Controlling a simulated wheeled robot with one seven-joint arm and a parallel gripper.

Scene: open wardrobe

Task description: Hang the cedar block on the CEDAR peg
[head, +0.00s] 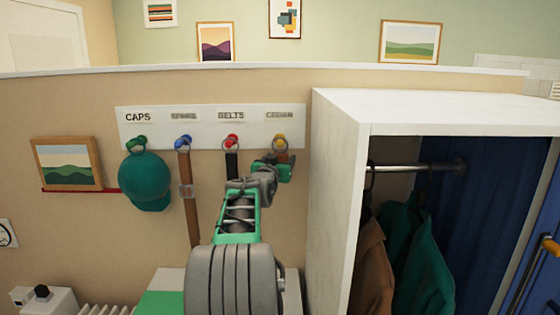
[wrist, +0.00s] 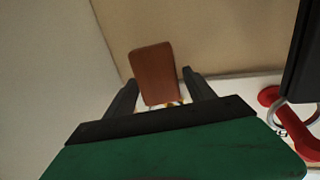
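The cedar block (wrist: 153,72) is a brown slab in the wrist view. In the head view a little of it (head: 283,157) shows directly below the yellow peg (head: 279,140), under the CEDAR label (head: 279,115). A bit of yellow shows at the block's peg-side end in the wrist view; the exact contact with the peg is hidden. My gripper (wrist: 160,79) has its dark fingers on either side of the block, with a visible gap on the right side, so it looks open. In the head view my gripper (head: 273,167) is just below the yellow peg.
A dark belt hangs from the red peg (head: 231,140), close left of my gripper. A brown belt (head: 190,207) hangs from the blue peg and a green cap (head: 145,182) from the green peg. The white wardrobe side (head: 333,190) stands close on the right.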

